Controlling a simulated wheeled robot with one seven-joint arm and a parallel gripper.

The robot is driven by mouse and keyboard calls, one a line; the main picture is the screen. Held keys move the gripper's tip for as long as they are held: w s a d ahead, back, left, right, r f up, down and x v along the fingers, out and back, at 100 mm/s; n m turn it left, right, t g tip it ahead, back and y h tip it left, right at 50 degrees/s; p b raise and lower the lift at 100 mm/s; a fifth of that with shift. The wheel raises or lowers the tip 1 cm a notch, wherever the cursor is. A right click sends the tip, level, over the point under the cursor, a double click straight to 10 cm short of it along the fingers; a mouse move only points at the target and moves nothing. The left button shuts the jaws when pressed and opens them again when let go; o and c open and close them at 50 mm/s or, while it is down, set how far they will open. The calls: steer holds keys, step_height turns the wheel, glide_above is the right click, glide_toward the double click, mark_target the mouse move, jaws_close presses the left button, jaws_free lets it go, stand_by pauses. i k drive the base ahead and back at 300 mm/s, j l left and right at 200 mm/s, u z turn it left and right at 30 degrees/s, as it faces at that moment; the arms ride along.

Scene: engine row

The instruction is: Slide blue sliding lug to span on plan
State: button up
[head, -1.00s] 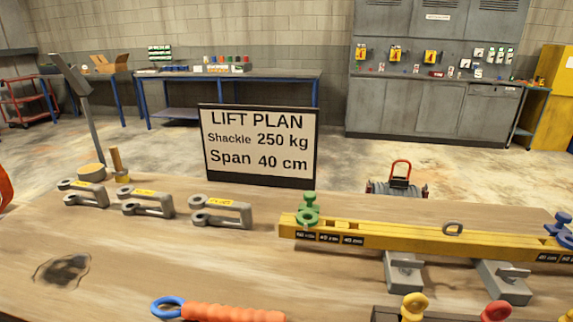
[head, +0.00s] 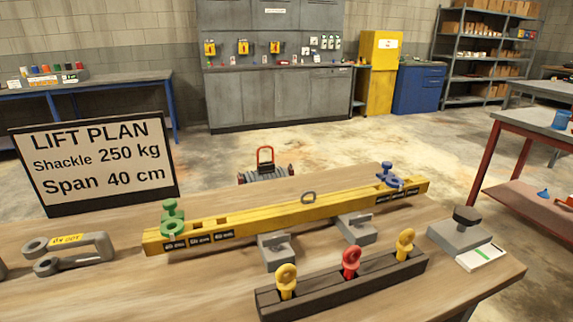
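The yellow spreader beam (head: 290,213) lies across two grey supports on the wooden table in the head view. The blue sliding lug (head: 390,177) sits on the beam near its right end, above a row of small black span labels too small to read. The green lug (head: 172,217) sits near the beam's left end, beside similar labels. The lift plan sign (head: 93,163) stands at the left and reads Shackle 250 kg, Span 40 cm. My gripper is not in view.
A dark block (head: 340,286) with two yellow eyebolts and a red one stands in front of the beam. A grey shackle (head: 70,252) lies at left. A grey block with a black knob (head: 461,232) stands at the right table edge.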

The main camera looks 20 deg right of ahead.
mark_target(387, 177)
steer(key=i+l, duration=0.1)
steer(key=l, duration=0.85)
steer(key=i+l, duration=0.15)
steer(key=l, duration=0.3)
steer(key=i+l+z, duration=0.1)
steer(key=l, duration=0.35)
steer(key=i+l, duration=0.1)
steer(key=l, duration=0.4)
steer(key=i+l, duration=0.1)
steer(key=l, duration=0.35)
